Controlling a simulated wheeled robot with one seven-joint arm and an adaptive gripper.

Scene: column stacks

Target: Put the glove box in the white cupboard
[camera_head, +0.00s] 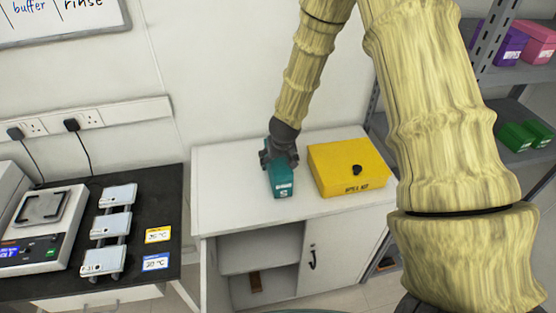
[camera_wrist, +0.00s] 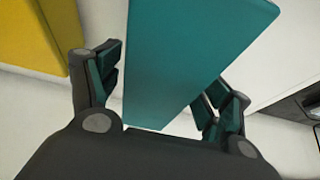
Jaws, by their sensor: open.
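The teal box (camera_head: 281,182), with a white label marked S, appears to be the glove box. It stands on top of the white cupboard (camera_head: 225,168). My gripper (camera_head: 280,158) is over the box from above, fingers open. In the wrist view the teal box (camera_wrist: 190,55) lies between the two fingers of my gripper (camera_wrist: 163,85), with a visible gap at the left finger; contact at the right one is unclear. The cupboard's left compartment (camera_head: 262,258) is open at the front, with a shelf inside; the right part has a door with a dark handle (camera_head: 312,259).
A yellow spill kit box (camera_head: 340,178) stands close to the right of the teal box; it also shows in the wrist view (camera_wrist: 30,45). A black-topped bench (camera_head: 150,205) with a scale is at left. A grey shelf rack (camera_head: 510,75) with coloured boxes is at right.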

